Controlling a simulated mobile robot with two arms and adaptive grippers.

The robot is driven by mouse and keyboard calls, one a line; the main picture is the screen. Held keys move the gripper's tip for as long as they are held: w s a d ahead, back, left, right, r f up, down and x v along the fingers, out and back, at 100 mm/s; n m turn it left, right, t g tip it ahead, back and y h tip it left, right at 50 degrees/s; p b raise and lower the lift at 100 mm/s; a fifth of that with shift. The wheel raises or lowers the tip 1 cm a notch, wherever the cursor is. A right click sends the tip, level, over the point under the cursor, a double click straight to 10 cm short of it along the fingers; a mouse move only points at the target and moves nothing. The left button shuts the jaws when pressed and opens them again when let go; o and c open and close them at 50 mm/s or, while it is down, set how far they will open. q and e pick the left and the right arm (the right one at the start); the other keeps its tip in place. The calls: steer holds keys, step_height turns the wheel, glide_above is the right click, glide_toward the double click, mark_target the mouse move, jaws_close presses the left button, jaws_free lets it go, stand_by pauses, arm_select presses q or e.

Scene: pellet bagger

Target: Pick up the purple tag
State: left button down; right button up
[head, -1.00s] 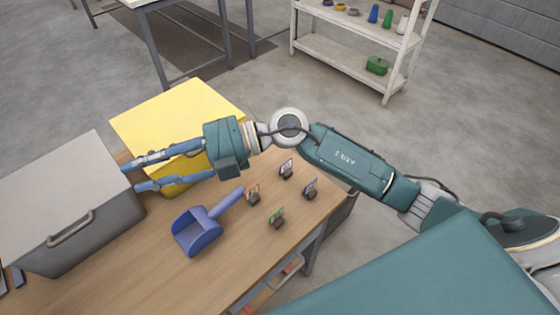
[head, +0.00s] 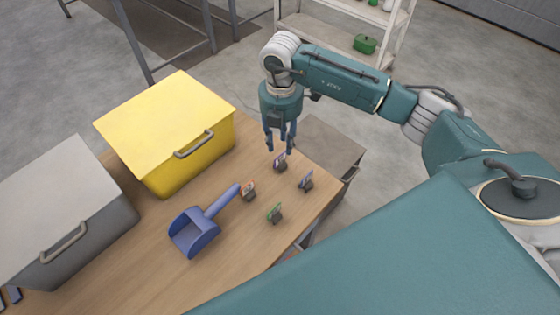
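The purple tag (head: 280,162) stands upright in a small dark holder near the far right edge of the wooden table. My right gripper (head: 280,149) points down just above and behind this tag. Its blue fingers are apart with nothing between them, and I cannot tell whether a fingertip touches the tag. At the lower left edge of the head view, two dark blue tips (head: 11,295) show beside the grey bin; they look like my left gripper's fingers, mostly cut off by the frame.
Close by stand an orange-red tag (head: 248,190), a blue-violet tag (head: 306,179) and a green tag (head: 274,211). A blue scoop (head: 195,232) lies left of them. A yellow bin (head: 165,120) and a grey bin (head: 60,210) fill the table's left side. A grey box (head: 335,145) stands beyond the table edge.

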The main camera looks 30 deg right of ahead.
mark_target(280, 161)
steer(key=f, duration=0.1)
steer(key=f+p, duration=0.1)
steer(key=f, duration=0.1)
steer(key=f+p, duration=0.1)
steer(key=shift+a+f, duration=0.15)
steer(key=shift+a, duration=0.1)
steer(key=shift+w+f, duration=0.1)
steer(key=shift+f, duration=0.4)
jaws_close()
